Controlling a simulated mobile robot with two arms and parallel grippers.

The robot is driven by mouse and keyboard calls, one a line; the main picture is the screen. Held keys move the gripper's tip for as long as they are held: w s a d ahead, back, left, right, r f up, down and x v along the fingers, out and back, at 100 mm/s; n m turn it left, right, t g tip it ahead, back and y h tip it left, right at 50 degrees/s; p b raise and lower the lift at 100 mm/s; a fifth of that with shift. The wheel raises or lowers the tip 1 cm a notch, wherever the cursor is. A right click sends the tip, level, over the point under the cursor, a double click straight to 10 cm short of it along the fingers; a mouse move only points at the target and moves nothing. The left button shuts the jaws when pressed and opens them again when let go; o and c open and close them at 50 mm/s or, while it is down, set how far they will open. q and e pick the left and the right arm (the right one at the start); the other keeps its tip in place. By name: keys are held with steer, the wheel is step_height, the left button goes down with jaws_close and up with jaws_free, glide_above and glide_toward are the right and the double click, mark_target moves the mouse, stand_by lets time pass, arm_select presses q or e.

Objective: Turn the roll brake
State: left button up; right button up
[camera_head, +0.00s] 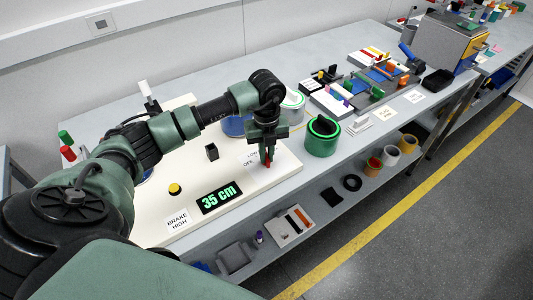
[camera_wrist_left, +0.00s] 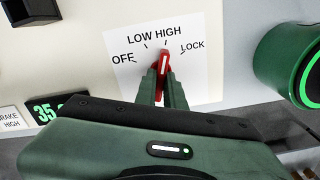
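The roll brake knob (camera_wrist_left: 163,66) is a red pointer with a white line. It sits on a white dial plate (camera_wrist_left: 205,75) marked OFF, LOW, HIGH and LOCK. Its tip points up at the HIGH tick. My left gripper (camera_wrist_left: 163,88) has a green finger on each side of the knob and looks shut on it; the fingers hide its lower part. In the head view the left gripper (camera_head: 267,158) points down at the panel's right end, with red showing at its tips. A card (camera_head: 178,219) reads BRAKE HIGH. My right gripper is in neither view.
A display (camera_head: 219,197) reads 35 cm, with a yellow button (camera_head: 174,189) and a black block (camera_head: 211,152) near it. The bench's front edge is near.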

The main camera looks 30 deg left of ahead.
arm_select(q)
steer(key=shift+m, duration=0.3)
jaws_close()
steer(key=m+b, duration=0.3)
steer(key=shift+a+f, duration=0.1)
steer(key=shift+a, duration=0.05)
steer(key=m+b, duration=0.2)
steer(key=m, duration=0.1)
steer(key=shift+m+b, duration=0.35)
steer(key=shift+m, duration=0.35)
steer(key=shift+r, duration=0.2)
steer(key=o, duration=0.7)
jaws_free()
steer(key=shift+s, duration=0.1)
step_height(320, 180, up, 8)
steer(key=shift+f+b, duration=0.1)
steer(key=shift+b, duration=0.65)
